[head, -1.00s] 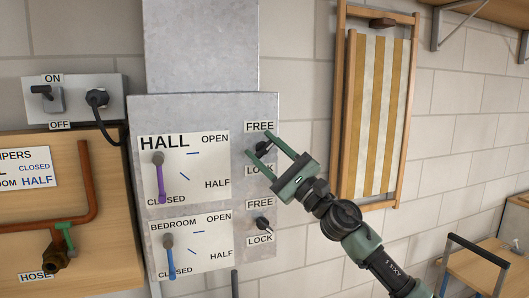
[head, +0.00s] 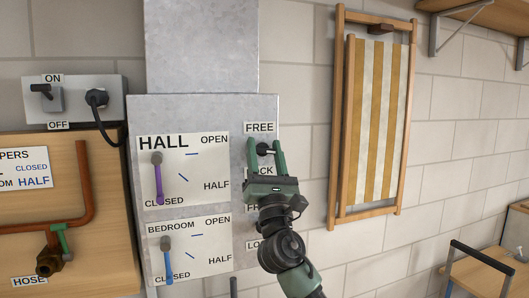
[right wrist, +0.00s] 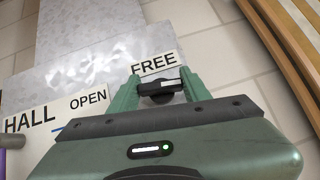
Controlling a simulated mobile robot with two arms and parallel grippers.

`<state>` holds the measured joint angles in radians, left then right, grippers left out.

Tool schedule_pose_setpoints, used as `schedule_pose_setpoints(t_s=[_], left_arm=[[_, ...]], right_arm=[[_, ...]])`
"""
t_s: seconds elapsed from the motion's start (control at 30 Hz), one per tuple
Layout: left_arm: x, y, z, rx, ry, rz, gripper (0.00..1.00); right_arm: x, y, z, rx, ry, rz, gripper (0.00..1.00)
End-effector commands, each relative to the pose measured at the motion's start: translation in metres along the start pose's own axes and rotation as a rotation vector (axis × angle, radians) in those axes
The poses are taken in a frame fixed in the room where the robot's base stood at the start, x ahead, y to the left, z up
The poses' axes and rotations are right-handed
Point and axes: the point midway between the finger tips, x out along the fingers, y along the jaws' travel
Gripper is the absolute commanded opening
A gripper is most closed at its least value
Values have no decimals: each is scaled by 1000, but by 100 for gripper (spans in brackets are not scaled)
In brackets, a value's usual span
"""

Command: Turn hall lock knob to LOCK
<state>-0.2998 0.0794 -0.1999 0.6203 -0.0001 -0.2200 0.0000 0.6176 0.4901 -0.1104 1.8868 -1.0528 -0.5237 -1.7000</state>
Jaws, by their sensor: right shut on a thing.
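The hall lock knob (head: 264,149) is a small black knob on the grey metal panel, just below the FREE label (head: 260,127). The LOCK label (head: 267,171) under it is partly hidden by my gripper. My right gripper (head: 266,143) reaches up from below with a green finger on each side of the knob, shut on it. In the right wrist view, the knob (right wrist: 161,87) sits between the fingers (right wrist: 160,77), below FREE. Its bar lies crosswise between them, with a pale mark toward the right finger. My left gripper is not in view.
The purple hall lever (head: 158,178) and blue bedroom lever (head: 167,258) both point down at CLOSED, left of my gripper. My right gripper covers the bedroom lock knob area. A folded striped deck chair (head: 375,120) hangs on the wall to the right.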

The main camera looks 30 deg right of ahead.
Motion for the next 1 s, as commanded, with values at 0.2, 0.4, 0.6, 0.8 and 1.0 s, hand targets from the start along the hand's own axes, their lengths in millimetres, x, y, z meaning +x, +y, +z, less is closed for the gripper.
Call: schedule_pose_setpoints(t_s=[0.2, 0.4, 0.6, 0.8, 1.0], left_arm=[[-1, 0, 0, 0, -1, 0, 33], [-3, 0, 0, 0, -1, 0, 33], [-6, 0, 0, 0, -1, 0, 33], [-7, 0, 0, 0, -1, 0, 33], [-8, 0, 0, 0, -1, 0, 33]], right_arm=[[0, 1, 0, 152, 1, -146, 7], [0, 1, 0, 270, 1, -266, 7], [0, 0, 0, 361, 1, -359, 7], [0, 0, 0, 420, 1, -418, 7], [0, -1, 0, 445, 0, -445, 7]])
